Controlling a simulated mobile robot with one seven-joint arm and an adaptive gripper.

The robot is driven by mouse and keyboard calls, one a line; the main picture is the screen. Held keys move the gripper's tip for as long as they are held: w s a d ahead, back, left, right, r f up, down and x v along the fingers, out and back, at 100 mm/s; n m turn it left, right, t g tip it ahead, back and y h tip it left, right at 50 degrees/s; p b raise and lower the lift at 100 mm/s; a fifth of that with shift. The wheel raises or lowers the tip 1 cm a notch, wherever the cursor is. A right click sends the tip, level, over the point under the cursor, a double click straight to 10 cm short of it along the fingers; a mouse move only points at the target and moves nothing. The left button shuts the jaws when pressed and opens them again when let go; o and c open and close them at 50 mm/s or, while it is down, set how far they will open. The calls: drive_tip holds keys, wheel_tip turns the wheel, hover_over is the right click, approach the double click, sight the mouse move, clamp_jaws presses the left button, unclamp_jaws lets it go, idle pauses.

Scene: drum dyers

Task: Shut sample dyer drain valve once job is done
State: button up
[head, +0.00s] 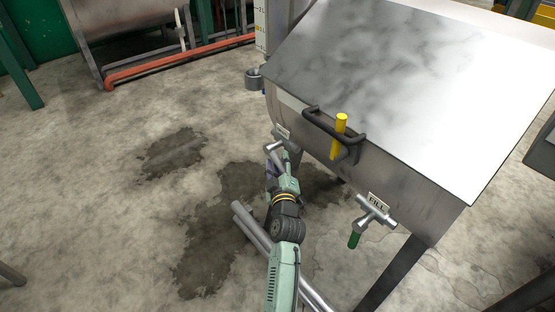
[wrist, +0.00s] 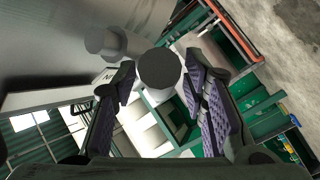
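The sample dyer (head: 400,80) is a steel tank with a sloped shiny lid. A metal valve (head: 274,147) sits at its lower left front under a small label plate (head: 281,131), partly hidden by my gripper (head: 277,166). In the wrist view, my gripper (wrist: 165,95) has its two purple-padded fingers spread apart. A dark round lever end (wrist: 160,69) shows between the fingertips, with the grey valve body (wrist: 108,42) behind it to the left. Gaps show beside the lever end; I cannot tell whether any pad touches it.
A second valve (head: 371,212) with a green handle, under a FILL label (head: 378,201), is on the tank's right front. A black lid handle (head: 330,132) with a yellow grip (head: 340,136) is above. A tank leg (head: 395,270) stands at right. Wet patches mark the open floor.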

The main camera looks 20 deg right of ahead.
drive_tip(key=shift+s, duration=0.1)
clamp_jaws()
idle(0.4)
drive_tip(key=shift+r, duration=0.1)
